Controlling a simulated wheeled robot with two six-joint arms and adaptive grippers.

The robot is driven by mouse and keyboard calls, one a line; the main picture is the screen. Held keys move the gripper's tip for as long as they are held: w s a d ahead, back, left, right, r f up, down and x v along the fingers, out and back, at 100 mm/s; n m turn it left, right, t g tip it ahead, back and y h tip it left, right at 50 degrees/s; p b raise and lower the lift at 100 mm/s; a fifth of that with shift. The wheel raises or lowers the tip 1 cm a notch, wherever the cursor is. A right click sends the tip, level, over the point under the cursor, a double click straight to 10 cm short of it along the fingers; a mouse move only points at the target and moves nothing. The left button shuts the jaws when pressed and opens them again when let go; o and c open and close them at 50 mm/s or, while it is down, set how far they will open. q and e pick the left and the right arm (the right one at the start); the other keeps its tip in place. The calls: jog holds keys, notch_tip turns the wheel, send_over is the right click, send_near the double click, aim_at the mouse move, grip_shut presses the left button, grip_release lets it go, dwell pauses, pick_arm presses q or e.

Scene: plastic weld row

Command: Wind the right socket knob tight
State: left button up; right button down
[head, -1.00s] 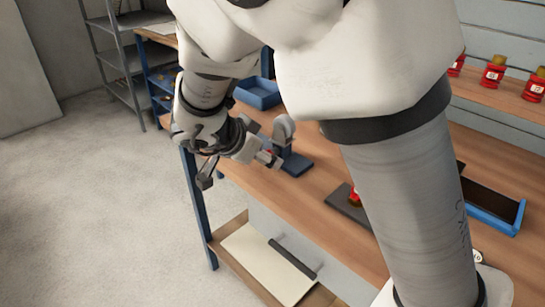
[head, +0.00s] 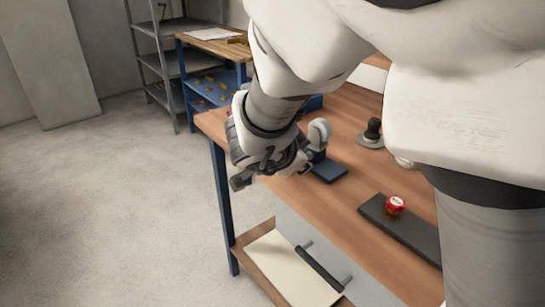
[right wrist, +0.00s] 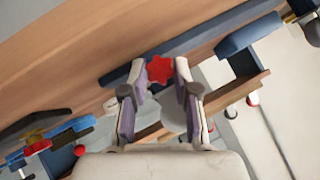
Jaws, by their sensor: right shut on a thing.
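My right gripper (head: 298,164) is at the near edge of the workbench, beside a fixture with a blue base (head: 330,170) and a round grey head (head: 319,130). In the right wrist view a red star-shaped knob (right wrist: 159,69) sits between the two fingertips of my right gripper (right wrist: 161,72), which is shut on it. The head view hides the knob behind the gripper. How far the knob is wound cannot be told. My left gripper is in neither view.
A red-topped jar (head: 394,206) stands on a dark strip (head: 415,232) on the bench (head: 355,195). A black-knobbed grey piece (head: 372,133) sits behind. A drawer handle (head: 318,268) is below the bench edge. Grey shelving (head: 170,65) stands at the back left; open floor lies left.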

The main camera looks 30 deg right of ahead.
jog(key=shift+s+t, duration=0.15)
jog(key=shift+t, duration=0.15)
pick_arm(q)
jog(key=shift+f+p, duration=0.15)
jog(key=shift+p, duration=0.2)
pick_arm(e)
jog(key=shift+f+m+t, duration=0.1)
jog(key=shift+m+t, duration=0.2)
jog(key=shift+t, duration=0.1)
jog(key=c, duration=0.9)
grip_release()
jog(key=shift+o, duration=0.2)
